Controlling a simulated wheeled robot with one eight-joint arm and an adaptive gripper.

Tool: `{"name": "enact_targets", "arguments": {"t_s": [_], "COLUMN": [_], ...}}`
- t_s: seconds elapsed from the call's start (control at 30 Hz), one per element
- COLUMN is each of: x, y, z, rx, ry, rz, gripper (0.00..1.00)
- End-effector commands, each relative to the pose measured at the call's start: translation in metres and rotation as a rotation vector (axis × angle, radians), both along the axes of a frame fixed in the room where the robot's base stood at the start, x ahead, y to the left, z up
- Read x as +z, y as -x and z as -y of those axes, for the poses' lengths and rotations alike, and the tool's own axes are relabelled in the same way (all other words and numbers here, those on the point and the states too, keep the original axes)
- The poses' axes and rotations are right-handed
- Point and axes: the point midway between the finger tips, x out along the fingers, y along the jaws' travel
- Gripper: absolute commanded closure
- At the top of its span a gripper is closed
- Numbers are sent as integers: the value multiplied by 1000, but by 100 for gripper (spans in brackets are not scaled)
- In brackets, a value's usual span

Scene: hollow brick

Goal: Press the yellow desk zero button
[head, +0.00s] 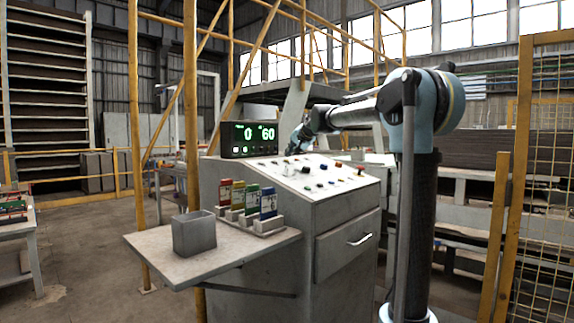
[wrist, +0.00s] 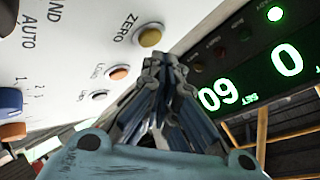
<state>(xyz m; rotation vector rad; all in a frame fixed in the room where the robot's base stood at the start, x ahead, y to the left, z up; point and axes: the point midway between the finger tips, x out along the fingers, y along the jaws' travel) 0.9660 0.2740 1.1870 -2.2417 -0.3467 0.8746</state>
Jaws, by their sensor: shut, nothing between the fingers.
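The yellow desk zero button (wrist: 150,37) sits on the white panel in the wrist view, beside the printed word ZERO. My gripper (wrist: 160,62) is shut and empty. In the wrist view its fingertips appear just below the button, with a small strip of panel showing between. I cannot tell how high the tips are above the panel. In the head view my gripper (head: 293,147) is over the back left of the desk's sloped panel (head: 325,180), near the display. I cannot pick out the zero button for sure in the head view.
A display (head: 248,139) with green digits 0 and 60 stands behind the panel, close to my gripper. A small orange lamp (wrist: 119,72) and a white one (wrist: 100,97) are near the button. A side shelf holds a grey bin (head: 194,234) and coloured cards (head: 268,202).

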Motion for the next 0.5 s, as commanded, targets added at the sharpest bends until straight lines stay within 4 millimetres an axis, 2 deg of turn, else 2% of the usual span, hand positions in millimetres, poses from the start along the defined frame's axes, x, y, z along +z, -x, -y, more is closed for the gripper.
{"name": "enact_targets", "arguments": {"t_s": [0.17, 0.5], "x": [6, 33], "y": [1, 5], "z": [2, 8], "rx": [0, -1], "ry": [0, -1], "rz": [0, -1], "gripper": [100, 100]}}
